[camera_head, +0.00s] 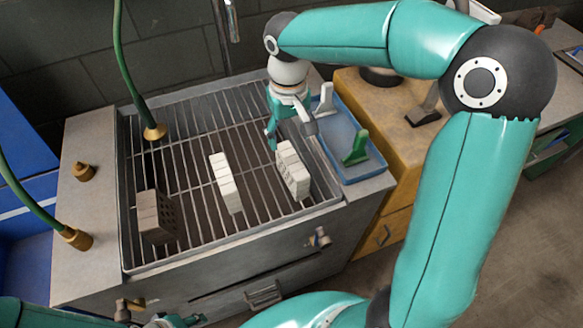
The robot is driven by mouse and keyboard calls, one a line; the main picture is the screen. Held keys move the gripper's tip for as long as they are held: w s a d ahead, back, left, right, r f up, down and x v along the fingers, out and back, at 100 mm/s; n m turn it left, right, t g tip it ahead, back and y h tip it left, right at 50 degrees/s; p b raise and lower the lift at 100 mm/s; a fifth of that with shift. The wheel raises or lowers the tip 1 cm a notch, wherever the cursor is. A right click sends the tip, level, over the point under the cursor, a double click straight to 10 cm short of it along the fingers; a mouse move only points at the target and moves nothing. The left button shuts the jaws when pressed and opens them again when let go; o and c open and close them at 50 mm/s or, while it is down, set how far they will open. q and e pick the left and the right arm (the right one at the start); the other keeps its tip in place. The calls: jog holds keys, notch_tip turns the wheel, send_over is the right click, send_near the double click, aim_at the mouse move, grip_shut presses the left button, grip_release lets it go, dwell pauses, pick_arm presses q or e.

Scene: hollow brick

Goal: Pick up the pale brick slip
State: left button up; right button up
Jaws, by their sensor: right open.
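A thin pale brick slip (225,182) lies on the metal grate, near its middle. A thicker pale block (293,172) with grooves stands on the grate to the right of it. A brown hollow brick (148,216) with dark holes in its side sits at the front left of the grate. My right gripper (291,136) is open, pointing down at the far end of the thicker pale block; I cannot tell if it touches it. It is apart from the thin slip. My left gripper (175,320) shows only partly at the bottom edge, and its jaws are unclear.
The grate (190,150) lies in a metal-rimmed basin. A blue tray (340,140) with a green-handled tool (356,148) and a white one stands right of it. Green hoses with brass ends (155,132) hang at the left. The front grate is mostly clear.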

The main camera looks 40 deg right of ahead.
aim_at(292, 159)
notch_tip(292, 159, down, 5)
jog(key=f, duration=0.2)
jog(key=f+p, duration=0.1)
jog(key=s+f, duration=0.1)
jog(key=f, duration=0.1)
jog(key=shift+d+f, duration=0.15)
jog(key=shift+f, duration=0.15)
jog(key=shift+w+f, duration=0.1)
jog(key=shift+f, duration=0.2)
jog(key=shift+c, duration=0.3)
grip_shut()
